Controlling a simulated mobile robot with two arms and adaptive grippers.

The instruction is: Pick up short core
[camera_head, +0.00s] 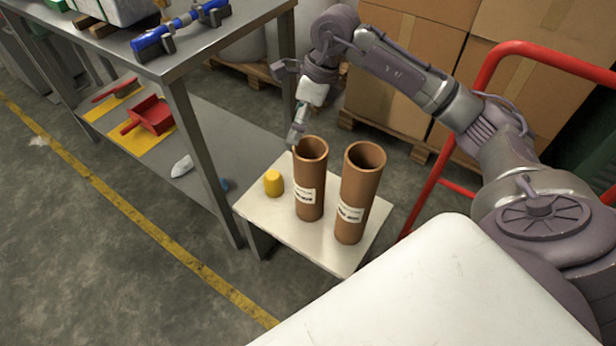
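Two brown cardboard cores stand upright on a small pale table (262,228). The left one, the short core (311,178), looks a little shorter than the tall core (358,195) to its right. Both have white labels and open tops. My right arm reaches in from the right, and my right gripper (297,136) points down at the short core's upper left rim. It is seen nearly edge-on, so its opening and any contact with the rim are unclear. My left gripper is not in view.
A yellow cylinder (273,184) stands on the table left of the short core. A grey metal workbench (188,66) is on the left, cardboard boxes (398,75) stand behind, and a red hand-truck frame (484,84) is at right. Floor is clear at lower left.

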